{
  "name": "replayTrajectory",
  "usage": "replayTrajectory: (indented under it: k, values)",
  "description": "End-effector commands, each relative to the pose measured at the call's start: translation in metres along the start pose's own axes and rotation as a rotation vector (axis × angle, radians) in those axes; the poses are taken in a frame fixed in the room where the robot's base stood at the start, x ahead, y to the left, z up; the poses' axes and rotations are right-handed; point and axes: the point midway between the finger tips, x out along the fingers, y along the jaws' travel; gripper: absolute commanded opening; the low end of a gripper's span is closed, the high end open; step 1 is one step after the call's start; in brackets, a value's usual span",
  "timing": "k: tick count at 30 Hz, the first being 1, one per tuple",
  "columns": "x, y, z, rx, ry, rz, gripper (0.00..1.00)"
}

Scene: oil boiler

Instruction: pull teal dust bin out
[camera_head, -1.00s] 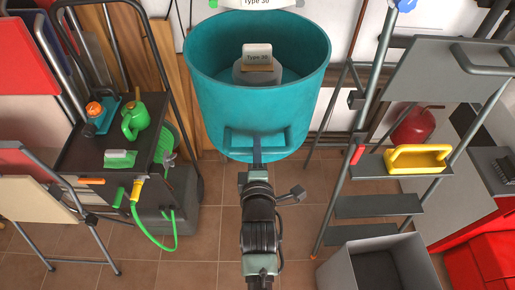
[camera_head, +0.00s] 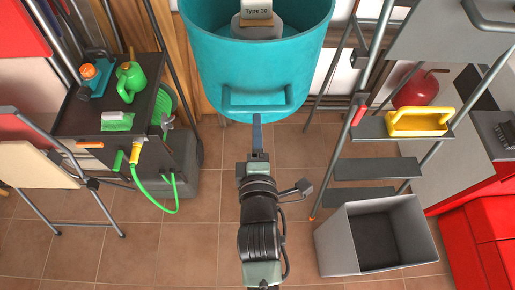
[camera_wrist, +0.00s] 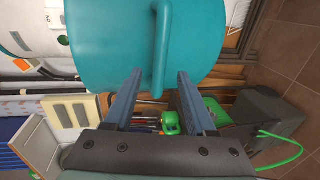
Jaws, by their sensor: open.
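The teal dust bin (camera_head: 258,68) stands upright at the top middle of the head view, by the back wall. A grey and white object labelled "Type 30" sits inside it. A teal bar handle (camera_head: 255,101) runs across its front; in the wrist view the bin (camera_wrist: 120,40) fills the top and its handle (camera_wrist: 159,50) runs up the picture. My gripper (camera_head: 258,122) is just below the handle in the head view. In the wrist view, my gripper (camera_wrist: 157,82) is open, its fingers on either side of the handle's line. Whether they touch the bin is unclear.
A dark cart (camera_head: 115,110) with a green watering can (camera_head: 130,82) and green hose stands left. A stepladder (camera_head: 375,170) with a yellow object (camera_head: 418,122) stands right. A grey open box (camera_head: 375,240) is at lower right. Tiled floor is clear below the bin.

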Motion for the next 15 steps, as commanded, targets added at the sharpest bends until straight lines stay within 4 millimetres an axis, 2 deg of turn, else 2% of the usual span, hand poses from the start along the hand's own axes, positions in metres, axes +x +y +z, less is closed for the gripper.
replayTrajectory:
  k: [1, 6, 15]
  values:
    - [-0.010, -0.003, 0.001, -0.001, -0.001, -0.002, 0.56]
    - [-0.033, -0.002, 0.000, -0.001, -0.001, -0.002, 0.56]
    - [-0.048, 0.000, 0.000, 0.001, 0.000, -0.001, 0.56]
